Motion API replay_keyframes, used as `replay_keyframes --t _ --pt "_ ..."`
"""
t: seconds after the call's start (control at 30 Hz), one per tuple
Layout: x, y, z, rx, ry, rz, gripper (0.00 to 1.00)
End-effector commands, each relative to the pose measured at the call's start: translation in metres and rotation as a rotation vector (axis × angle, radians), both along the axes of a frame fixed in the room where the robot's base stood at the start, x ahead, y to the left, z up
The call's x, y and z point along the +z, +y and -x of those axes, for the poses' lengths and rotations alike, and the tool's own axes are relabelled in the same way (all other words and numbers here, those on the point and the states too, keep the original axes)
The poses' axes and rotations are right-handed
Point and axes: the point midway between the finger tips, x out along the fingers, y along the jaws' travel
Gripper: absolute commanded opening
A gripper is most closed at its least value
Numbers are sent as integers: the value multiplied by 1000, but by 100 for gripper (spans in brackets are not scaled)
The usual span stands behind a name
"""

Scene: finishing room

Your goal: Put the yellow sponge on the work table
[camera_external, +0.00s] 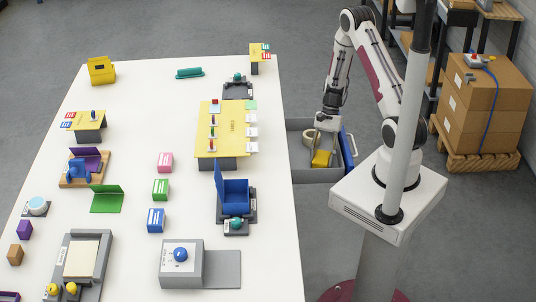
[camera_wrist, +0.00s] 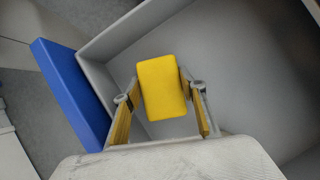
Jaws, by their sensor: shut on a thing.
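The yellow sponge (camera_external: 321,158) is in or just above the grey bin (camera_external: 318,175) beside the table. It also shows in the wrist view (camera_wrist: 163,88), between the two fingers of my gripper (camera_wrist: 160,100). My gripper is shut on the sponge, with a finger at each side. In the external view my gripper (camera_external: 323,146) points down into the bin. Whether the sponge touches the bin floor I cannot tell. The white work table (camera_external: 130,135) stands to the left of the bin and carries many things.
A blue open box (camera_external: 235,193) and a yellow-topped stand (camera_external: 221,125) are near the table's right edge.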

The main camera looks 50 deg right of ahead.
Motion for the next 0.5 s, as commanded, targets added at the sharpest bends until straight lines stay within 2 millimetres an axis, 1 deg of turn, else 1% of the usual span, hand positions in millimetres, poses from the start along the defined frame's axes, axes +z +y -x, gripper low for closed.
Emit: replay_keyframes --t 0.17,0.2,0.23,0.27,0.5 --pt "-4 0 0 -1 0 0 28" --pt "-3 0 0 -1 0 0 49" --pt "-3 0 0 0 0 0 57" --pt "-3 0 0 0 0 0 58" --pt "-3 0 0 0 0 0 58"
